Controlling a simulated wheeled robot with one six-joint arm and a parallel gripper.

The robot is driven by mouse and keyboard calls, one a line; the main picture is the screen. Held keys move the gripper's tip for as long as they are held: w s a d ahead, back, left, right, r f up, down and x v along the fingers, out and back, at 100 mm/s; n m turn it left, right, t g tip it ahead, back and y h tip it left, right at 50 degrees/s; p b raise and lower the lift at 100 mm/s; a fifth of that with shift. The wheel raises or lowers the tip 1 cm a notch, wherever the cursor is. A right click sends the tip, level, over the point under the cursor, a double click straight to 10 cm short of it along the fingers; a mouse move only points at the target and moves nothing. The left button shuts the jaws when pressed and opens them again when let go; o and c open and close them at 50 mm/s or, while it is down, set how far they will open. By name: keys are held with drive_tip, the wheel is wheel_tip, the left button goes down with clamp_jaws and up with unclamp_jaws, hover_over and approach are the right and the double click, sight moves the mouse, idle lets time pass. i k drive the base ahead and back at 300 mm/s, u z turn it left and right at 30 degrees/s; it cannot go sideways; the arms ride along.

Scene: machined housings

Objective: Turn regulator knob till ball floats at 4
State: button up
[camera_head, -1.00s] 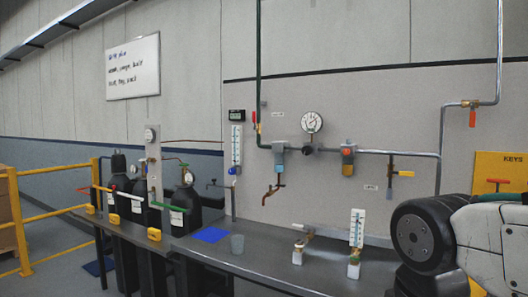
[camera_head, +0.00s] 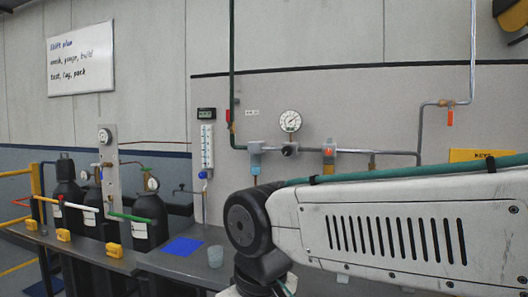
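A clear flow tube with a scale (camera_head: 207,146) stands upright on the wall panel, left of centre. The ball in it is too small to make out, so its height cannot be read. A small blue knob (camera_head: 203,174) sits at the tube's foot. On the pipe to the right are a round white gauge (camera_head: 290,121) and a dark round fitting (camera_head: 289,150) below it. Which of these is the regulator knob I cannot tell for certain. My arm crosses the lower right of the view. My gripper is out of the picture.
Gas cylinders (camera_head: 145,212) stand at the left behind a bench with yellow blocks (camera_head: 113,250). A blue mat (camera_head: 182,247) and a grey cup (camera_head: 215,256) lie on the bench. My arm hides much of the bench's right side. A yellow board (camera_head: 478,155) hangs at the right.

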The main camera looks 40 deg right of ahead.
sight(288, 150)
drive_tip(key=z, duration=0.35)
drive_tip(key=i, duration=0.95)
drive_tip(key=z, duration=0.6)
